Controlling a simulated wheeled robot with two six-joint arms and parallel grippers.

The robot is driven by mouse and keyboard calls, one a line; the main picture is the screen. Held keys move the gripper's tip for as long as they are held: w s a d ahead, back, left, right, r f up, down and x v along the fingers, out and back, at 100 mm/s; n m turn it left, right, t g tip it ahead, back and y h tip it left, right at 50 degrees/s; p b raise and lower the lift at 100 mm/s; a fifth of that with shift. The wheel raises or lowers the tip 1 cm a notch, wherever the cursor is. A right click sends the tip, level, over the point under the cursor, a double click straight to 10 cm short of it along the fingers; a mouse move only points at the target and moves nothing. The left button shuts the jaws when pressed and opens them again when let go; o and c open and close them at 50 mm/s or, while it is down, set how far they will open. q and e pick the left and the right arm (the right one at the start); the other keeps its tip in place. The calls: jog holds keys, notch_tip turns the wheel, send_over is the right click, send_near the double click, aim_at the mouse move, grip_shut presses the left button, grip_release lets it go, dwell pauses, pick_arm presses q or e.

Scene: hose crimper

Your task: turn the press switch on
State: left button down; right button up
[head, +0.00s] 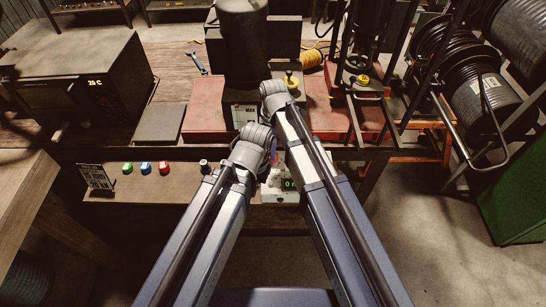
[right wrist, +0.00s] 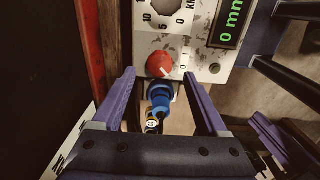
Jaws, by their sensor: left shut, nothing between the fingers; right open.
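The press switch, a red round knob (right wrist: 160,65) with a white mark, sits on a worn white panel (right wrist: 205,62) beside "0" and "I" labels in the right wrist view. My right gripper (right wrist: 158,77) is open, its two purple fingers apart on either side of the knob's lower area. A blue fitting (right wrist: 160,97) shows between the fingers, below the knob; I cannot tell whether anything touches. My left gripper (head: 273,157) is shut and empty near the panel (head: 283,196) in the head view, mostly hidden by the arms. The knob is hard to make out there.
The panel has a dial (right wrist: 167,14) and a green "0 mm" display (right wrist: 229,22). A dark oven-like box (head: 85,80) is at left, hose reels (head: 485,100) at right.

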jog(key=shift+f+b, duration=1.5)
jog(key=shift+f, duration=0.5)
jog(key=shift+c, duration=0.3)
grip_shut()
